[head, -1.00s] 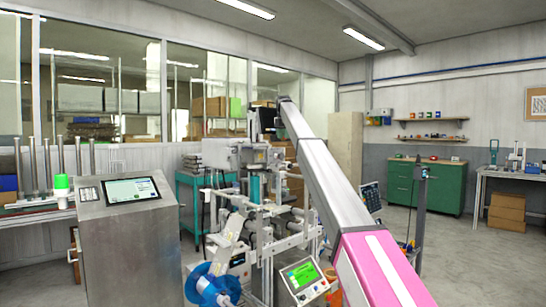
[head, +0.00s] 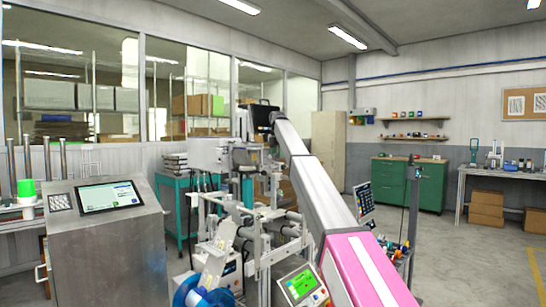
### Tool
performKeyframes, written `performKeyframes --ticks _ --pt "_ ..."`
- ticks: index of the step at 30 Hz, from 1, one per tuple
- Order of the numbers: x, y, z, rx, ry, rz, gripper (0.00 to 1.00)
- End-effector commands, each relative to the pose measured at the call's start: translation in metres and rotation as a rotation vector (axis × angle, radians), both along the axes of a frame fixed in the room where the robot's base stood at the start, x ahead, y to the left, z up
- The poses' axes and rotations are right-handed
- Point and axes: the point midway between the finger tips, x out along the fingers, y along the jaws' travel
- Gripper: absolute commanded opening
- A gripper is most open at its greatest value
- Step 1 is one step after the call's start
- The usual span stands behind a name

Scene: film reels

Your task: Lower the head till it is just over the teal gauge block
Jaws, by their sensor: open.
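A small upright teal piece (head: 247,190), which looks like the teal gauge block, shows within the frame of a grey machine (head: 265,235) in the middle of the head view. Grey and dark machine parts (head: 250,155) sit above it; I cannot tell which is the head or how wide the gap is. My arm reaches from the lower right up to the machine's top. My gripper (head: 262,120) is a dark shape there, above the teal piece in the picture. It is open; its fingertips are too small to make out.
A steel console (head: 105,240) with a screen stands at left. A blue reel (head: 205,292) and green-screened panel (head: 300,284) are at the machine's front. A teal cart (head: 172,215) stands behind; a dark tablet (head: 364,202) is right of my arm. Open floor lies at right.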

Motion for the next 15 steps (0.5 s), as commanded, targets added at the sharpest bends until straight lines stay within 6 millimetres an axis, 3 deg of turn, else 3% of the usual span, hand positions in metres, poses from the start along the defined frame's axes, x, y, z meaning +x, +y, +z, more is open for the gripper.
performKeyframes --ticks 10,11,14,15 --pt "-0.0010 -0.0050 -0.0091 0.000 0.000 0.001 0.43" --pt "-0.0010 -0.0050 -0.0090 0.000 0.000 0.001 0.40" --pt "-0.0012 -0.0051 -0.0089 -0.001 0.001 0.001 0.07" --pt "-0.0015 -0.0055 -0.0089 -0.002 0.001 0.001 0.04"
